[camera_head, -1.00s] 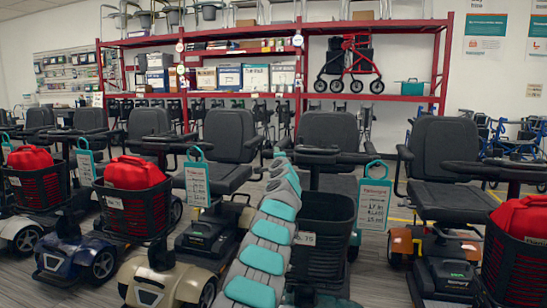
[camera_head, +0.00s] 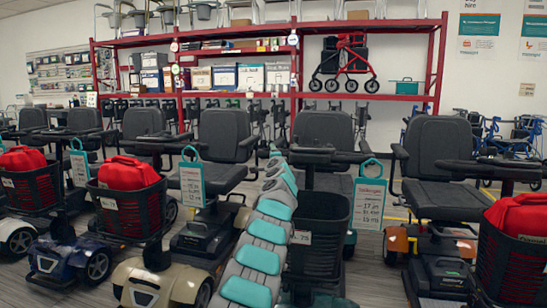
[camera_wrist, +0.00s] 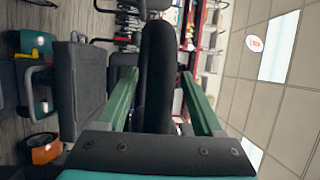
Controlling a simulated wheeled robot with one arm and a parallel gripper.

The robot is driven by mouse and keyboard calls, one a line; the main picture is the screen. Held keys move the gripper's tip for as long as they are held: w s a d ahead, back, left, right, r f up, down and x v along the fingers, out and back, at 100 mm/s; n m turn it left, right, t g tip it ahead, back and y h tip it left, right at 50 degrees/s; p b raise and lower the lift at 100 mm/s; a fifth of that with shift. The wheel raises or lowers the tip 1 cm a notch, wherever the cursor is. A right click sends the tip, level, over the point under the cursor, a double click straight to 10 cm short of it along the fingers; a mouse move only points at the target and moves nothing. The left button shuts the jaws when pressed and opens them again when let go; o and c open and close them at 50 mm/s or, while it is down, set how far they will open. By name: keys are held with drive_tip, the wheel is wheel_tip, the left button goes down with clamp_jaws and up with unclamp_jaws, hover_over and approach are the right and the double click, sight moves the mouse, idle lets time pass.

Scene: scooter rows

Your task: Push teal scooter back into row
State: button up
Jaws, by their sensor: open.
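The scooter (camera_head: 320,245) just right of my arm has an empty dark basket, a dark tiller and a black seat. A little dark teal bodywork shows at the bottom edge; most of its body is cut off or behind my arm. My grey-and-teal arm reaches forward beside its basket, up to tiller height. In the wrist view, which is turned sideways, my gripper (camera_wrist: 160,74) has its two green fingers apart. A long dark padded part (camera_wrist: 155,85) shows between them; I cannot tell whether it touches them or which scooter it belongs to.
A cream scooter (camera_head: 150,285) and a blue one (camera_head: 65,258) with red bags stand to the left. An orange scooter (camera_head: 440,245) stands close on the right. A red shelf (camera_head: 270,95) is behind the rows. Little free floor shows between scooters.

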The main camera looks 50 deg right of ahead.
drive_tip(key=shift+s+a+r+b, duration=0.15)
drive_tip(key=shift+s+a+b, duration=0.1)
drive_tip(key=shift+a+b, duration=0.1)
drive_tip(key=b+v, duration=0.2)
drive_tip(key=v, duration=0.4)
drive_tip(key=shift+s+f, duration=0.25)
drive_tip(key=shift+s, duration=0.15)
drive_tip(key=shift+a, duration=0.25)
idle(0.6)
